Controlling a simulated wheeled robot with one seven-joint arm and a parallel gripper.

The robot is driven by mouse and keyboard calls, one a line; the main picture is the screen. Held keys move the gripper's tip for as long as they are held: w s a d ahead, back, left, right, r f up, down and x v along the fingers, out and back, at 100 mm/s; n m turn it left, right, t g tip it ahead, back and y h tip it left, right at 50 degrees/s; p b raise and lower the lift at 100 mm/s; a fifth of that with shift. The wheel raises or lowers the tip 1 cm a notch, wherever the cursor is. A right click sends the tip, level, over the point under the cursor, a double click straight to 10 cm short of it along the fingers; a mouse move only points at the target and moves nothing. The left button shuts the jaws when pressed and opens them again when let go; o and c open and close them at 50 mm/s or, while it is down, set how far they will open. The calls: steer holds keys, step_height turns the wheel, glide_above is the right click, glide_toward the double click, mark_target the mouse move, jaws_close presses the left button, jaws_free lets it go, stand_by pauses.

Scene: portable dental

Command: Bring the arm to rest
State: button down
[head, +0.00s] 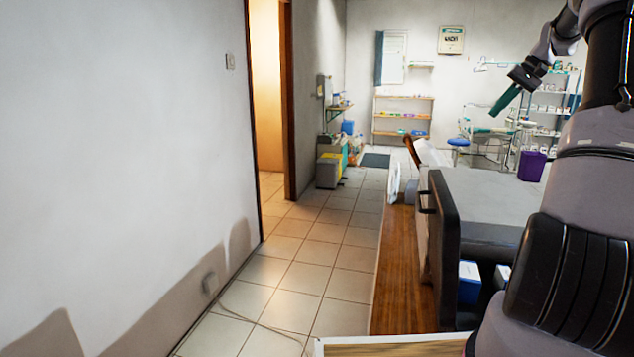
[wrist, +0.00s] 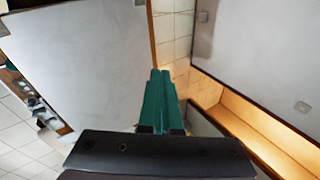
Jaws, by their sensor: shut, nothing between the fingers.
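My gripper (head: 497,108) shows in the head view at the upper right, at the end of my raised arm. Its teal fingers are closed together, point down and left, and hold nothing. In the wrist view the teal fingers (wrist: 161,82) lie side by side, shut, with open air around them. My arm fills the right side of the head view.
A grey-topped desk (head: 490,195) stands below the gripper, with a purple container (head: 531,165) on it. A tiled aisle (head: 320,240) runs clear between the desk and the white wall (head: 120,150). An open doorway (head: 268,100) is at the left. Shelves (head: 402,117) stand at the back.

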steer(key=s+a+r+h, duration=0.2)
steer(key=s+a+r, duration=0.2)
steer(key=s+a, duration=0.45)
steer(key=s+a+r+h, duration=0.1)
steer(key=s+a+r, duration=0.3)
steer(key=a, duration=0.7)
steer(key=s+a+f+t, duration=0.2)
steer(key=s+a+f, duration=0.1)
steer(key=s, duration=0.8)
steer(key=s+a+f+n+t, duration=0.1)
steer(key=s+a+f, duration=0.2)
steer(key=s+a, duration=0.3)
steer(key=s, duration=0.5)
steer(key=shift+t, duration=0.4)
steer(key=shift+a+f, duration=0.1)
